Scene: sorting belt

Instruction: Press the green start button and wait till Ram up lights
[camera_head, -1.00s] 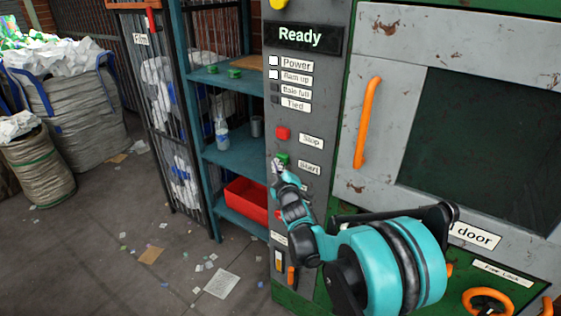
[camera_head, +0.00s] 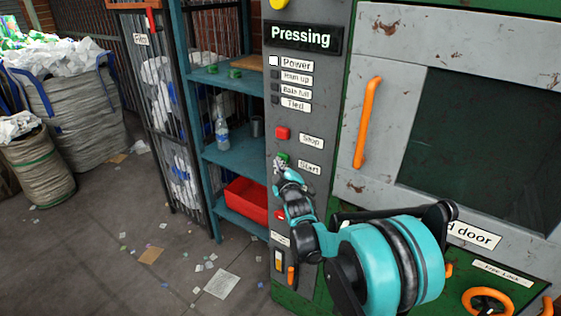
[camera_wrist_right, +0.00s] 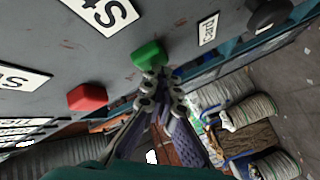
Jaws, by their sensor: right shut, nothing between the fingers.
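The green start button (camera_head: 283,159) is on the grey control panel, beside the Start label (camera_head: 309,168). My right gripper (camera_head: 279,166) is shut and empty, its tips at the button's lower edge. In the right wrist view the fingertips (camera_wrist_right: 153,72) meet at the green button (camera_wrist_right: 149,54) and seem to touch it; I cannot tell how far it is pushed in. The display (camera_head: 300,37) reads "Pressing". The Power lamp (camera_head: 273,61) is lit white. The Ram up lamp (camera_head: 275,75) is dark, as are the two lamps below it. My left gripper is not in view.
The red stop button (camera_head: 282,133) sits just above the green one and also shows in the right wrist view (camera_wrist_right: 87,97). An orange door handle (camera_head: 367,123) is to the right. A blue shelf (camera_head: 240,152) with a red bin (camera_head: 247,199) stands left of the panel.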

